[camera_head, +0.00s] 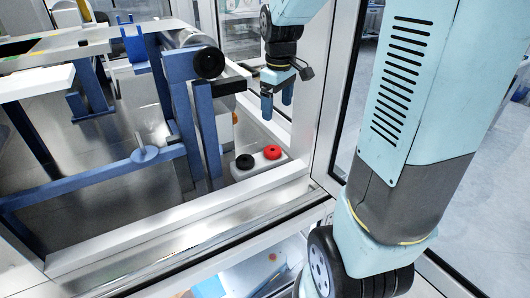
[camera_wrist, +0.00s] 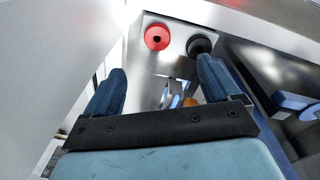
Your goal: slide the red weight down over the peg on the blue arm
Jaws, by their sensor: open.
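The red weight (camera_head: 272,152), a round disc with a centre hole, lies flat on a white block at the cabinet's front right corner. It also shows at the top of the wrist view (camera_wrist: 157,37). The blue arm (camera_head: 85,186) runs low across the left.
A black weight (camera_head: 245,161) lies left of the red one on the white block (camera_head: 262,168). Blue uprights and a black roller (camera_head: 208,63) stand between my gripper and the peg. A white frame post (camera_head: 312,90) stands close on the right.

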